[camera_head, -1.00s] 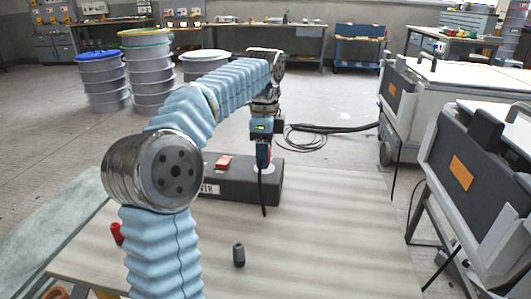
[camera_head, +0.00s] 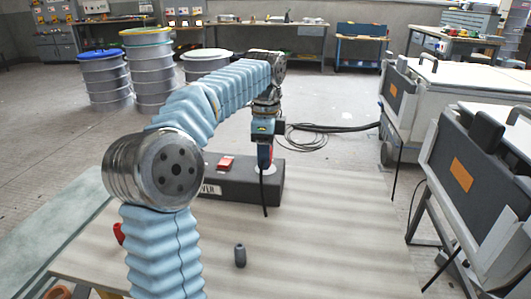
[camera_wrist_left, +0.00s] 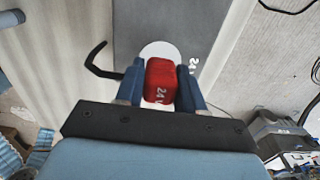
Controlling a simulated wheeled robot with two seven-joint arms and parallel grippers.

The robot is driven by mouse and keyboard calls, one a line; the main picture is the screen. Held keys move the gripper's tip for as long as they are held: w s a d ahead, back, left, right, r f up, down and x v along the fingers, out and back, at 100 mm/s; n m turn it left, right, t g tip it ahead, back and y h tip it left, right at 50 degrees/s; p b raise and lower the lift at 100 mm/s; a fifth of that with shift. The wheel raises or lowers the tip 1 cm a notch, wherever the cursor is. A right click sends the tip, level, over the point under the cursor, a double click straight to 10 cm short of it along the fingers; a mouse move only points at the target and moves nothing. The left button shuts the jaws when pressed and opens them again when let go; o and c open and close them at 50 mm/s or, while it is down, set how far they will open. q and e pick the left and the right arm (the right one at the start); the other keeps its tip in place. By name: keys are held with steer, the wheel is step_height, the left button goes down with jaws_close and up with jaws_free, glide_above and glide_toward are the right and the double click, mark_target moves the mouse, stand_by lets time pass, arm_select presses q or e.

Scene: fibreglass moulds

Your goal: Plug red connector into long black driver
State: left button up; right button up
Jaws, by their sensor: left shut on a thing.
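The long black driver (camera_head: 237,191) lies on the table as a dark box with a white label on its front and a red part (camera_head: 226,163) on its top. My left gripper (camera_head: 265,168) points down over the right part of the driver. In the left wrist view it is shut on the red connector (camera_wrist_left: 160,82), marked with "24", between its two blue fingers. A black cable (camera_wrist_left: 97,62) curves out to the left there. Behind the connector is a white round patch (camera_wrist_left: 172,50) on the dark driver top. Whether the connector touches the driver cannot be told. My right gripper is not seen.
A grey connector (camera_head: 240,255) stands on the light table (camera_head: 320,240) in front of the driver. Another red piece (camera_head: 119,233) is partly hidden behind my left arm. Grey equipment (camera_head: 470,190) stands at the right. The table right of the driver is clear.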

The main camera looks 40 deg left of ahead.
arm_select(q)
steer(key=shift+p, duration=0.6)
stand_by(1.1)
steer(key=shift+f+b, duration=0.4)
steer(key=shift+f, duration=0.2)
steer(key=o, duration=1.1)
step_height(320, 180, up, 13)
steer(key=p, duration=0.3)
steer(key=shift+w+f, duration=0.1)
steer(key=shift+f, duration=0.1)
steer(key=shift+r, duration=0.65)
